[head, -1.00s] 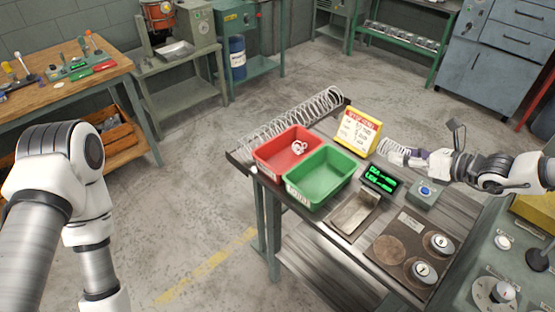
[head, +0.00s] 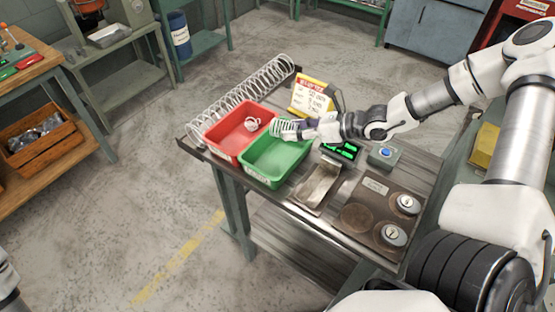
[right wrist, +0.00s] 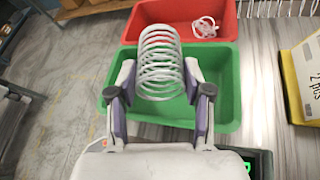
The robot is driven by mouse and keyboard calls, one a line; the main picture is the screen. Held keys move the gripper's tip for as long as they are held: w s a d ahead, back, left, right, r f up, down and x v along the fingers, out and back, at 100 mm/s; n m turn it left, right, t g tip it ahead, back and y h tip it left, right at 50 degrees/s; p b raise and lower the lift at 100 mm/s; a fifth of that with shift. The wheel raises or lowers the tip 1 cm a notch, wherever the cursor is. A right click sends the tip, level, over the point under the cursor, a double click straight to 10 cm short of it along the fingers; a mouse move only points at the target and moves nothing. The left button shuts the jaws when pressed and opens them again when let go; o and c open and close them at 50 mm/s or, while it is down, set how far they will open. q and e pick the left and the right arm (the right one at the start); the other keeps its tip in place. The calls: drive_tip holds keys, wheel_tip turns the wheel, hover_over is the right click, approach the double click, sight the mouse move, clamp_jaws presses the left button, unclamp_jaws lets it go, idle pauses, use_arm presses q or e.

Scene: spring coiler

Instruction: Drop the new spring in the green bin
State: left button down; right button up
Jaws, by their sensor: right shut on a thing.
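The new spring (right wrist: 160,64) is a short pale wire coil, held between the fingers of my right gripper (head: 299,130). In the right wrist view my right gripper (right wrist: 160,85) has a finger on each side of the coil. The green bin (head: 262,178) stands on the bench, and the spring (head: 284,129) is above its far part in the head view. The green bin (right wrist: 222,113) lies behind and below the spring in the right wrist view. My left gripper is out of view.
A red bin (head: 222,148) with a small white coil (head: 252,124) inside touches the green bin. A long spring (head: 243,95) lies behind the bins. A yellow-edged sign (head: 312,97), a digital display (head: 341,150), a metal pan (head: 317,184) and weights (head: 394,236) share the bench.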

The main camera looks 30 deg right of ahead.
drive_tip(key=shift+s+r, duration=0.15)
drive_tip(key=o, duration=1.2)
drive_tip(key=shift+s, duration=0.1)
drive_tip(key=shift+o, duration=0.2)
